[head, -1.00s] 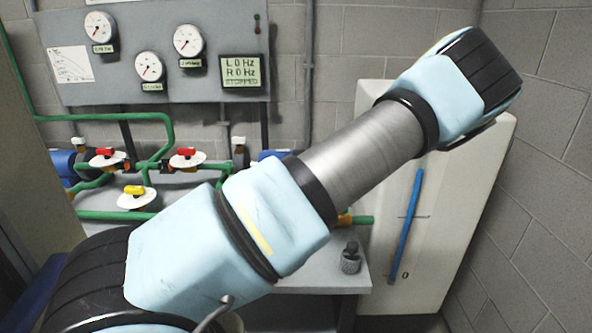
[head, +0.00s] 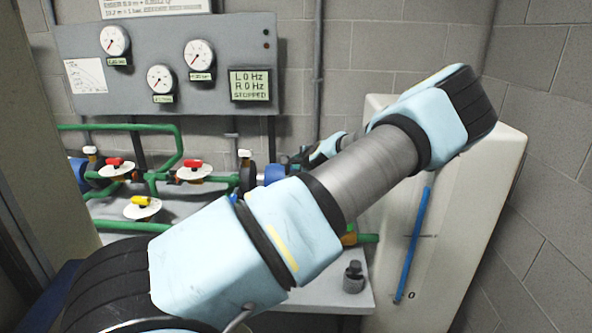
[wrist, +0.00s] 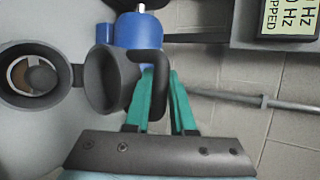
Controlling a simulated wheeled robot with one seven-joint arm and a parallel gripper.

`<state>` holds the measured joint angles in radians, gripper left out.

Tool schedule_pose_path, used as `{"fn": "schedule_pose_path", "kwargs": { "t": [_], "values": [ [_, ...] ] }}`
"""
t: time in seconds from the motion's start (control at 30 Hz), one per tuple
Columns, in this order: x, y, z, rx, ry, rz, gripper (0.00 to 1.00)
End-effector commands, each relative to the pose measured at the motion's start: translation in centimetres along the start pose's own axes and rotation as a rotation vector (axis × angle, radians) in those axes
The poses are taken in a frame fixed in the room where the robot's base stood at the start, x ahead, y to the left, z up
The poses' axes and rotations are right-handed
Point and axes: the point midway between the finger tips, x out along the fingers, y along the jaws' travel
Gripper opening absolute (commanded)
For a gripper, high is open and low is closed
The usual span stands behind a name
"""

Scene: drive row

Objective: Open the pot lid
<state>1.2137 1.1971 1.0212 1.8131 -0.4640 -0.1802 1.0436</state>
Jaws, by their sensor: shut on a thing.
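In the wrist view the pot (wrist: 14,92) is a dark round cup, seen into its mouth, with a metal and brown inside. Its dark grey lid (wrist: 106,82) stands swung away beside the mouth, joined by a small hinge, with its hollow underside showing. A black loop handle (wrist: 157,88) sticks out from the lid. My gripper (wrist: 161,80) has its teal fingers closed on either side of this handle. In the head view part of my wrist shows behind my forearm; the fingers and the lid cannot be made out there.
A gauge panel (head: 140,90) hangs on the wall above green pipes with red valve handles (head: 193,166) and a yellow one (head: 139,200). A white cabinet (head: 455,220) with a blue bar (head: 412,245) stands right. A small grey weight (head: 353,278) sits on the bench edge.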

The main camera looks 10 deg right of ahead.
Motion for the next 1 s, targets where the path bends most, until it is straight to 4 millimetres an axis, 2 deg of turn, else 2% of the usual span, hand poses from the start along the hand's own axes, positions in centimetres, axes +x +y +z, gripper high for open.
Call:
{"fn": "schedule_pose_path", "kwargs": {
  "t": [0.2,0.7,0.73,0.97,1.0],
  "values": [
    [0.68,-0.44,-0.35,-0.004,0.001,-0.003,0.0],
    [0.79,-0.57,-0.4,-0.003,0.001,-0.002,0.0],
    [0.79,-0.57,-0.4,-0.003,0.001,-0.002,0.26],
    [0.8,-0.49,-0.38,-0.002,0.001,-0.001,0.51],
    [0.8,-0.46,-0.37,-0.001,0.001,0.0,0.52]
  ]
}}
